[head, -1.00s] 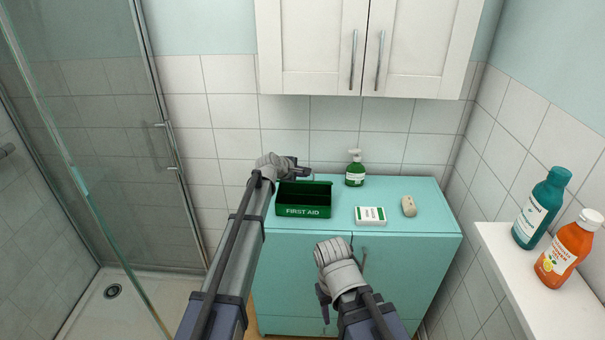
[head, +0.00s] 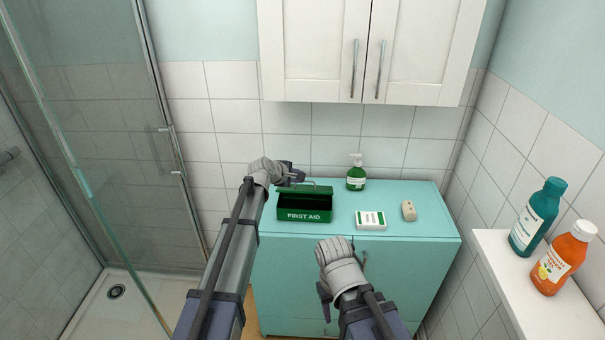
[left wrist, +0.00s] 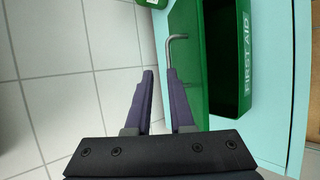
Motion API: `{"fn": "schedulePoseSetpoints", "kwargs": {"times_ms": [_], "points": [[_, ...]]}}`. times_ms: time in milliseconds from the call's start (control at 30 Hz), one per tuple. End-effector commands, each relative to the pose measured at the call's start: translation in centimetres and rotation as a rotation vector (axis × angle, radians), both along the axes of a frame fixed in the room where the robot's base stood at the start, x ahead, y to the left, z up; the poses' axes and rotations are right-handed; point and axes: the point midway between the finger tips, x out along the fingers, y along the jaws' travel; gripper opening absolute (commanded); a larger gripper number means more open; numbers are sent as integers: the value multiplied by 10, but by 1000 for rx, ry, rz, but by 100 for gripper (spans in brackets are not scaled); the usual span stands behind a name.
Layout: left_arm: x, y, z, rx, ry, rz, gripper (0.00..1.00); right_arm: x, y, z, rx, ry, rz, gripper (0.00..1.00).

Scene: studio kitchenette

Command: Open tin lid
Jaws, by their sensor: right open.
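The green first aid tin (head: 303,214) stands on the turquoise cabinet, its front facing me and its inside exposed. Its lid (head: 314,197) is swung up at the back, with a thin grey handle on it. The left wrist view also shows the tin (left wrist: 240,55) and the bent handle (left wrist: 178,38). My left gripper (head: 293,174) is at the tin's back left corner. In its wrist view the fingers (left wrist: 159,72) are apart, with the handle's end close to the right finger; contact is unclear. My right gripper (head: 345,275) is open in front of the cabinet, its fingers partly hidden.
On the turquoise cabinet (head: 400,226) are a white and green box (head: 370,220), a beige bar (head: 409,211) and a green pump bottle (head: 356,178). A white wall cabinet (head: 320,50) hangs above. A shelf (head: 520,290) with two bottles is at the right, a glass shower screen (head: 100,170) left.

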Motion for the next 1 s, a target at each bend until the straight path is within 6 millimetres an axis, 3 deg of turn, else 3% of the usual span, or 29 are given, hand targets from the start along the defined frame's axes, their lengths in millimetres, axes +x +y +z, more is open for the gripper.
{"fn": "schedulePoseSetpoints", "kwargs": {"times_ms": [33,200,500,633,767,900,1000], "points": [[-10,4,11,-1,0,1,21,0,0,11,0,0,0,50],[-21,11,19,1,0,-1,21,0,0,19,0,0,0,50],[-22,11,18,2,0,-3,21,0,0,18,0,0,0,50],[-45,-1,9,71,12,-74,21,0,0,18,0,0,0,50],[-113,-29,-14,274,48,-297,21,0,0,18,0,0,0,50],[-212,-48,-43,557,107,-641,21,0,0,18,0,0,0,50],[-281,-47,-59,737,154,-893,21,0,0,18,0,0,0,50]]}}
